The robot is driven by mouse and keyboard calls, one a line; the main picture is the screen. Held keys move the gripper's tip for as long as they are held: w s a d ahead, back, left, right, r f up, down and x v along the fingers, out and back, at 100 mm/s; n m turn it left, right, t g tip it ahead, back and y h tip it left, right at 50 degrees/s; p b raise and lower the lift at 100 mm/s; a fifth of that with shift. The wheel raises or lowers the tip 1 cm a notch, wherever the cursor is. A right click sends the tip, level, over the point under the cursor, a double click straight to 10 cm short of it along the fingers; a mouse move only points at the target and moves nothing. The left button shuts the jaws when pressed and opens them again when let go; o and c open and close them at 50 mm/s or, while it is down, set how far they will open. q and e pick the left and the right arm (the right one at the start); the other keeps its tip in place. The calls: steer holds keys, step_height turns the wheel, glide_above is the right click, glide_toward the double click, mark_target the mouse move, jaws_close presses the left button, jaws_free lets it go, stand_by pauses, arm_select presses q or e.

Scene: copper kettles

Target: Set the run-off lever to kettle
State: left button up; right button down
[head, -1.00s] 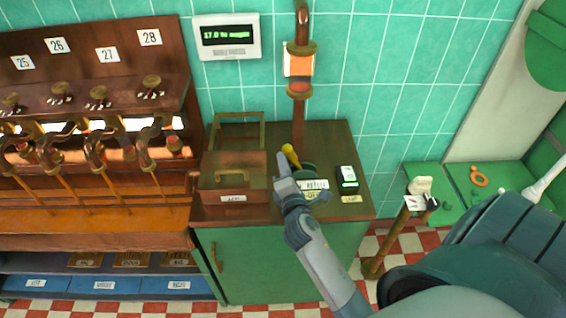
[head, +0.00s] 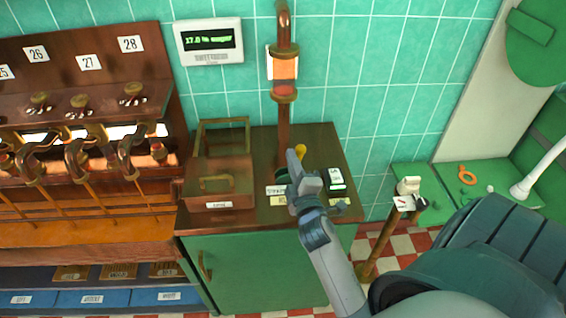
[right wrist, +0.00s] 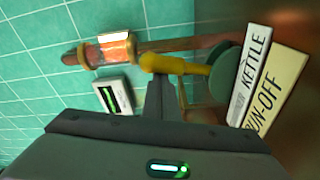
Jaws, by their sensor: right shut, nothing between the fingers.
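The run-off lever (head: 300,150) has a yellow handle on a round dark green base (head: 282,175), on the brown cabinet top. In the head view its knob shows just right of my right gripper's tip, which hides much of the handle. In the right wrist view the yellow handle (right wrist: 180,66) crosses just beyond my shut right gripper (right wrist: 160,85). I cannot tell if they touch. A white KETTLE plate (right wrist: 249,75) and a cream RUN-OFF plate (right wrist: 277,88) lie by the base. My right gripper (head: 294,165) is shut and empty. My left gripper is not in view.
A wooden box (head: 219,185) stands left of the lever, and a black-and-white switch (head: 336,180) stands right. A copper pipe (head: 284,120) rises behind, beside a wall display (head: 209,41). Copper taps (head: 75,150) line the left bench.

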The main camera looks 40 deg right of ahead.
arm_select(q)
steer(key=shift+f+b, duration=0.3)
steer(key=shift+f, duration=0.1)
arm_select(e)
steer(key=shift+s+d+f+m, duration=0.1)
steer(key=shift+s+d+m, duration=0.2)
steer(key=shift+d+m, duration=0.3)
steer(key=shift+s+d+f+m, duration=0.1)
steer(key=shift+s+d+m, duration=0.25)
steer(key=shift+m, duration=0.45)
steer(key=shift+w, duration=0.1)
steer(key=shift+f+h, duration=0.1)
steer(key=shift+h, duration=0.2)
